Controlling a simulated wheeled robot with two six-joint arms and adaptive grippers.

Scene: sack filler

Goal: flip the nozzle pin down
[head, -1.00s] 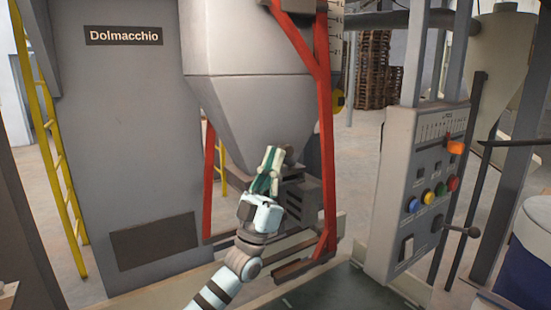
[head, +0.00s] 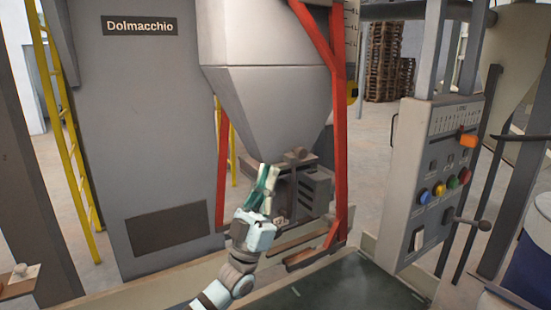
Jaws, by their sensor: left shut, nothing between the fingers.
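The grey filling nozzle block (head: 316,190) sits under the pale hopper (head: 265,100), between the red legs. A small brownish rounded piece (head: 297,155) shows on top of it, close under the hopper. I cannot tell whether this is the nozzle pin or which way the pin is turned. My left gripper (head: 269,174), with green and white fingers, is shut and empty. It points up in front of the left side of the nozzle block and hides part of it. I cannot tell whether it touches the block. My right gripper is not in view.
A control panel (head: 430,180) with coloured buttons, an orange lever (head: 467,141) and a black-knobbed handle (head: 470,222) stands to the right. Red legs (head: 338,130) flank the nozzle. A grey cabinet (head: 140,120) fills the left. A dark flat surface (head: 345,285) lies clear in front.

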